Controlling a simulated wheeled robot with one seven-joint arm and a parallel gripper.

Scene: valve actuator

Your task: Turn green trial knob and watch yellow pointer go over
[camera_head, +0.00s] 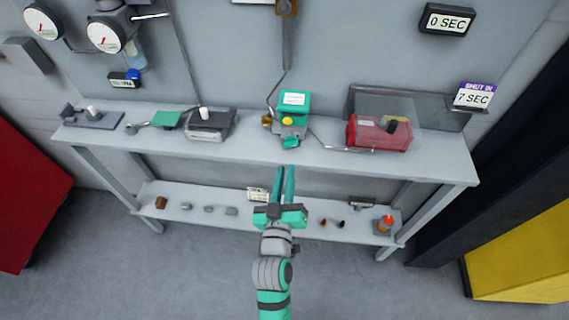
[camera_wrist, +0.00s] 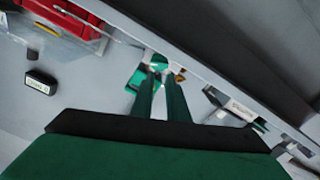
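The green valve actuator (camera_head: 293,103) stands on the upper shelf near its middle, with a white label on top. A small yellow pointer part (camera_head: 287,121) shows on its front. The green knob (camera_head: 290,142) sticks out at its front, just above my fingertips in the picture. My gripper (camera_head: 284,169) points at the knob from the near side, apart from it. Its two fingers have a gap between them with nothing held. In the wrist view, the fingers (camera_wrist: 161,80) reach toward the green knob (camera_wrist: 159,60); the pointer cannot be made out there.
On the upper shelf (camera_head: 250,154), a red box (camera_head: 379,133) stands to the right and a grey-black device (camera_head: 211,123) to the left. Thin pipes run beside the actuator. Small items lie on the lower shelf (camera_head: 240,228). Signs read 0 SEC (camera_head: 447,21) and 7 SEC (camera_head: 473,97).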

